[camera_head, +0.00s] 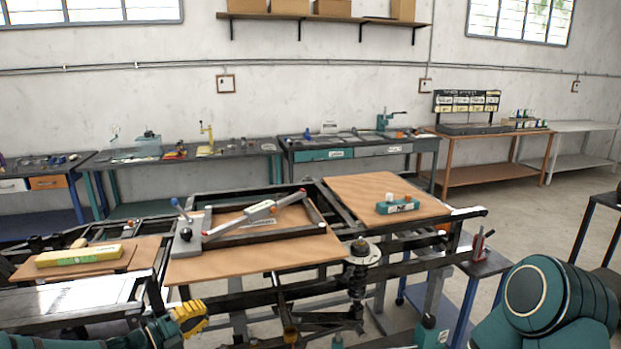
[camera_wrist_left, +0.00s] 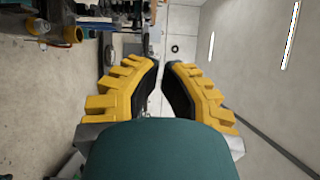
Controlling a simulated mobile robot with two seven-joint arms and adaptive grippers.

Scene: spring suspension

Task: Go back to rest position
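My left gripper (camera_head: 190,316) is at the lower left of the head view, low in front of the workbench frame. Its yellow fingers also show in the left wrist view (camera_wrist_left: 160,64), with a gap between their dark pads and nothing held there. A large teal part of my right arm (camera_head: 550,300) fills the lower right corner of the head view. My right gripper does not show.
A spring suspension unit (camera_head: 358,270) stands at the black frame's front. A lever tool (camera_head: 245,218), a yellow box (camera_head: 78,256) and a teal block (camera_head: 397,205) rest on the wooden boards. Benches line the back wall; floor is open at the right.

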